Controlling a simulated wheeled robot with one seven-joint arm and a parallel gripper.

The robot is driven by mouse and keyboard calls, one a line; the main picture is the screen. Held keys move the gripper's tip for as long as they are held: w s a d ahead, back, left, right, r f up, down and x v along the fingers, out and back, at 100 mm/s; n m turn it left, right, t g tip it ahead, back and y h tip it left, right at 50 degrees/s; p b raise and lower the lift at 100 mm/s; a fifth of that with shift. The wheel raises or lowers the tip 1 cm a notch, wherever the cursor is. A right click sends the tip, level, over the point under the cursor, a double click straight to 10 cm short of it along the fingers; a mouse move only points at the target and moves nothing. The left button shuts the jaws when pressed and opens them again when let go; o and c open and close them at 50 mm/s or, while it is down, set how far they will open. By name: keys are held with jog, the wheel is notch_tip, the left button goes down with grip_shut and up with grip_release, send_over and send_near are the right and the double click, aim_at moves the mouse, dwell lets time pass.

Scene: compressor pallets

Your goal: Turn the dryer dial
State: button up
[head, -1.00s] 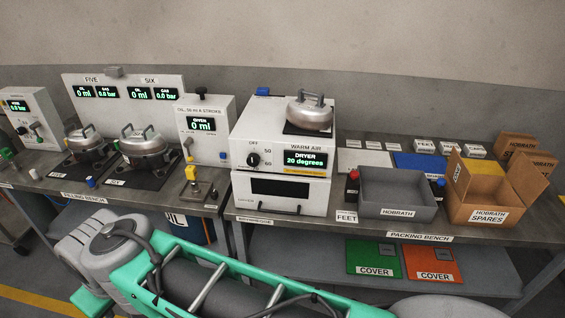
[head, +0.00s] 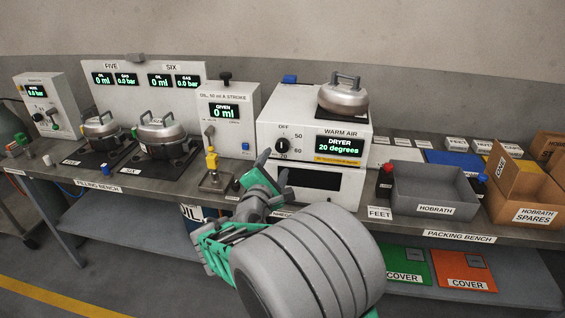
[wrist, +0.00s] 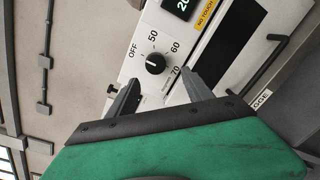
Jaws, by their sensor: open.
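The dryer (head: 270,120) is a white box with a green display (head: 340,146) reading 20 degrees. Its black dial (head: 282,146) has marks OFF, 50, 60 and 70 around it. In the wrist view the dial (wrist: 155,63) lies ahead of my gripper, and its white pointer line looks turned toward OFF. My gripper (wrist: 158,88) is open and empty, its two fingers below and to either side of the dial, apart from it. In the head view my gripper (head: 272,172) is low in front of the dryer, partly hidden by my arm.
A silver pot (head: 343,97) sits on top of the dryer. The dryer's lower door has a bar handle, also seen in the wrist view (wrist: 264,64). A yellow-topped pump (head: 212,162) stands to the left. A grey bin (head: 436,190) stands on the packing bench to the right.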

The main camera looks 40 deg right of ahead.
aim_at(282, 148)
jog(key=shift+n+t, duration=0.3)
jog(key=shift+n, duration=0.3)
jog(key=x, duration=0.2)
jog(key=p+x, duration=0.1)
jog(key=x, duration=0.5)
jog(key=shift+s+d+r+p, duration=0.1)
jog(key=shift+r+p, duration=0.25)
jog(key=shift+r, duration=0.05)
grip_shut()
